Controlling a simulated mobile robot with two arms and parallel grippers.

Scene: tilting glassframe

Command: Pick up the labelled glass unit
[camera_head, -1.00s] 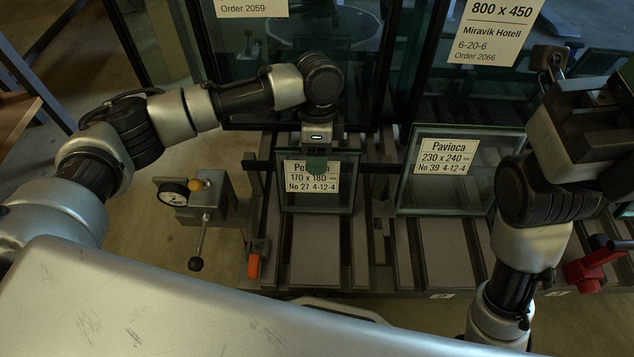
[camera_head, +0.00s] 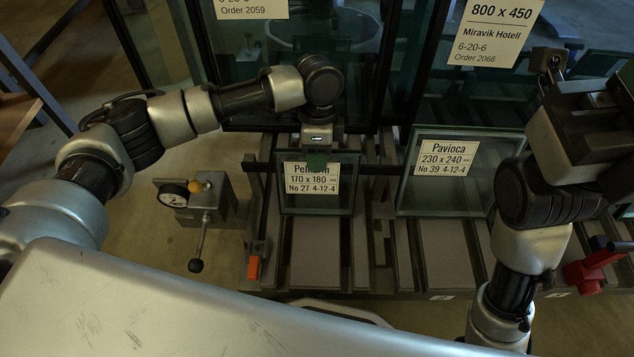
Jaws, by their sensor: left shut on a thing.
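The small labelled glass unit (camera_head: 345,197) stands upright in the rack. Its white label (camera_head: 312,180) reads 170 x 180, No 27, 4-12-4; the gripper hides part of the name. My left gripper (camera_head: 317,158) points down at the unit's top edge and is shut on it. A second labelled unit, Pavioca (camera_head: 420,195), 230 x 240, stands to its right, leaning back. My right arm comes in at the right; its fingers do not show.
Large glass panes with labels (camera_head: 490,32) stand behind the small units. A dial gauge clamp with a lever (camera_head: 197,205) is at the left. A red clamp (camera_head: 582,275) is at the right. Grey rack slats (camera_head: 315,250) lie in front of the units.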

